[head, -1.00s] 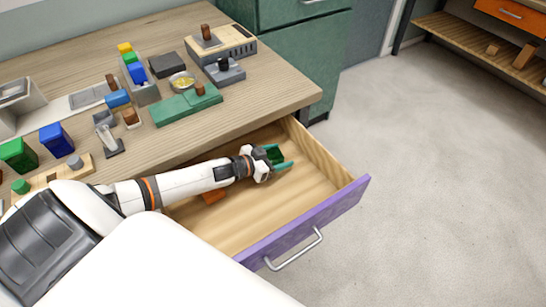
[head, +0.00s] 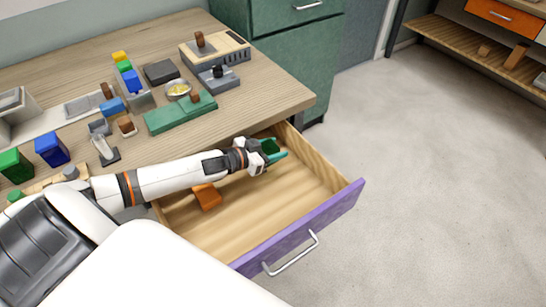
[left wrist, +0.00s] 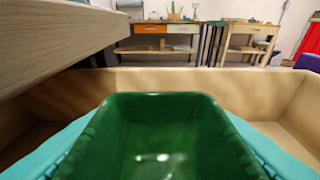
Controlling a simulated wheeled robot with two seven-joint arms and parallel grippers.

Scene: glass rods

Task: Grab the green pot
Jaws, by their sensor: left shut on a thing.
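The green pot (left wrist: 160,135) fills the lower middle of the left wrist view, with its open top facing the camera. The teal fingers of my left gripper (head: 275,154) press along both of its sides. In the head view the green pot (head: 269,146) is small and partly hidden by the gripper. My left gripper is shut on it, inside the open drawer near its back right corner. I cannot tell whether the pot touches the drawer floor. My right gripper is not in view.
The open drawer (head: 290,203) has a purple front with a metal handle. An orange block (head: 207,196) lies in it below my left arm. The wooden tabletop (head: 265,95) overhangs the drawer's back and carries several blocks, bins and devices. The grey floor to the right is clear.

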